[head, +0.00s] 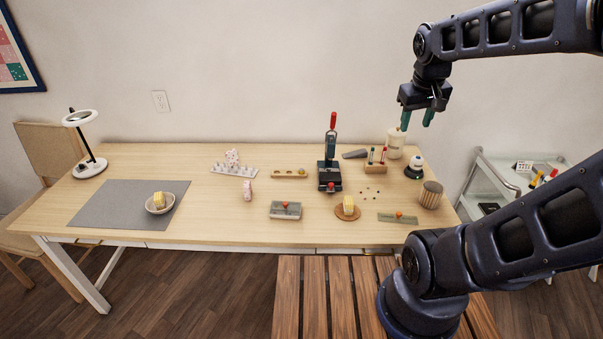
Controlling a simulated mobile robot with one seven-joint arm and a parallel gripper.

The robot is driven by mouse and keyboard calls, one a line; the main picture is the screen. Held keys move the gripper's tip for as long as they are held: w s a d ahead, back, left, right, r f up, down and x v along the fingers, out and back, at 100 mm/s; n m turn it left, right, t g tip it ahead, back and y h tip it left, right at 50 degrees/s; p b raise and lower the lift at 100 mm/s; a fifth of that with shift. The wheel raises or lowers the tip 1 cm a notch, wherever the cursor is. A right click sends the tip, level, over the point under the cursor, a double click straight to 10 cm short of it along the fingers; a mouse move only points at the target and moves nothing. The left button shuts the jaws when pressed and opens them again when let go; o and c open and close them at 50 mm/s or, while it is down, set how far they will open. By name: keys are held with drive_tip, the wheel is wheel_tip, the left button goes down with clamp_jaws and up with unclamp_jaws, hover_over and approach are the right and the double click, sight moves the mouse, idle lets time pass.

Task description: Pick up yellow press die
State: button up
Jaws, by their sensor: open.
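I cannot tell for sure which thing is the yellow press die. A low wooden holder (289,174) left of the black press (329,174) carries small yellowish-brown pieces, too small to make out. The press has a red-tipped lever standing upright. My gripper (417,119) is open and empty, its green fingers pointing down, raised above the table's back right, apart from everything.
A white jar (395,143), a wooden block with red and green handles (375,167), a dark-based round device (414,167) and a ribbed cup (431,195) crowd the table's right. A grey box (285,210) and a green strip (398,217) lie near the front. The grey mat (110,205) is mostly bare.

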drive_tip(key=w+a+f+n+g+h, duration=0.1)
drive_tip(key=w+a+f+n+h, duration=0.15)
drive_tip(key=w, duration=0.45)
drive_tip(key=w+a+f+n+g+h, duration=0.1)
drive_tip(key=w+a+f+n, duration=0.15)
drive_tip(key=w, duration=0.45)
drive_tip(key=n+t+h, duration=0.3)
drive_tip(key=n+h, duration=0.3)
drive_tip(key=n, duration=0.6)
hover_over(299, 174)
drive_tip(key=s+d, duration=0.3)
drive_tip(key=s, duration=0.3)
wheel_tip(299, 174, down, 20)
drive_tip(key=a+f+n+t, duration=0.1)
drive_tip(key=a+f+n, duration=0.1)
drive_tip(key=a+f, duration=0.1)
drive_tip(key=a+f+n+t, duration=0.1)
drive_tip(key=a+f, duration=0.3)
drive_tip(key=f, duration=0.2)
drive_tip(key=w+a+f+n+t, duration=0.1)
drive_tip(key=a+f+n, duration=0.1)
drive_tip(key=a+f, duration=0.2)
drive_tip(key=shift+a+f+n+h, duration=0.15)
drive_tip(key=shift+f+n+h, duration=0.1)
drive_tip(key=shift+f+n, duration=0.1)
drive_tip(key=shift+t, duration=0.3)
drive_tip(key=shift+s+x, duration=0.2)
drive_tip(key=shift+x, duration=5.15)
drive_tip(key=shift+f, duration=0.1)
clamp_jaws()
